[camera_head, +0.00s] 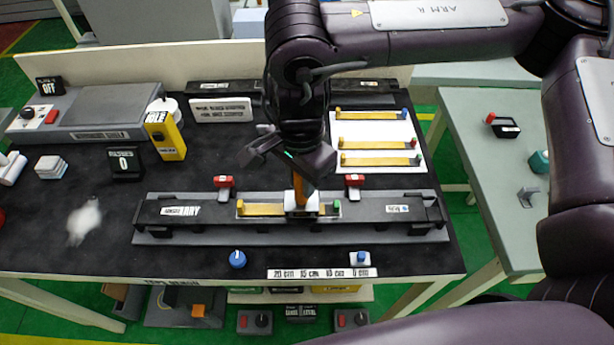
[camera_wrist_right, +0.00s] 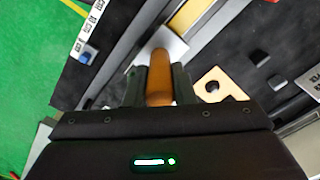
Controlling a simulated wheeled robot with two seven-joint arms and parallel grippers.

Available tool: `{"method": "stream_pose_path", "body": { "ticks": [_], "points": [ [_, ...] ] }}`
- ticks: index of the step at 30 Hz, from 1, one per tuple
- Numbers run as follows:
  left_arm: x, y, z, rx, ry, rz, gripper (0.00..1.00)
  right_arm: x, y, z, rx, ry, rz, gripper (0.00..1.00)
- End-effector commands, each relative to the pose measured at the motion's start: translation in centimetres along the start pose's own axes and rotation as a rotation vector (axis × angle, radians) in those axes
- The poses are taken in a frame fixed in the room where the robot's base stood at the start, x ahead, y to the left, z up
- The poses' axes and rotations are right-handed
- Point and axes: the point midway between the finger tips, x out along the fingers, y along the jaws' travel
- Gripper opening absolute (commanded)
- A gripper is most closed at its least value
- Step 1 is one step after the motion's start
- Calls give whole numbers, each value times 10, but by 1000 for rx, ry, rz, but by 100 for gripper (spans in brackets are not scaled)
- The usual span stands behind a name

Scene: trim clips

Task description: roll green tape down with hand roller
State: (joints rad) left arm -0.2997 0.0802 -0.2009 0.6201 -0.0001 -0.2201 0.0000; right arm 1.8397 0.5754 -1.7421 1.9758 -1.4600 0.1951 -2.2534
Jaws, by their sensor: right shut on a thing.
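A gold tape strip (camera_head: 262,209) with a green end tab (camera_head: 337,204) lies along the middle of a long dark trim panel (camera_head: 390,209) on the bench. My right gripper (camera_head: 298,176) is shut on the handle, which also shows between the fingers (camera_wrist_right: 158,85) in the right wrist view. The roller stands roughly upright over the strip, near its green end. Whether its underside touches the tape is hidden. My left gripper is not in view.
Two red clamps (camera_head: 224,182) (camera_head: 354,181) stand behind the strip. A white card (camera_head: 378,129) with several gold strips lies at back right. A blue knob (camera_head: 238,259) and a centimetre scale (camera_head: 320,273) sit in front. A yellow meter (camera_head: 165,136) stands at back left.

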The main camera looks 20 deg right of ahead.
Motion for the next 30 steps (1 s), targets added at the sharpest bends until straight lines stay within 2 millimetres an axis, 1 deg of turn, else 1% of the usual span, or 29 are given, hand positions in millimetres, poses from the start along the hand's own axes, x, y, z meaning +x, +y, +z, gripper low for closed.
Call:
{"method": "stream_pose_path", "body": {
  "ticks": [1,30],
  "points": [
    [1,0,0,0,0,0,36,4,1,2,-2,0,9,0],
    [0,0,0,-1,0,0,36,5,-22,26,-2,0,11,0]
  ]
}}
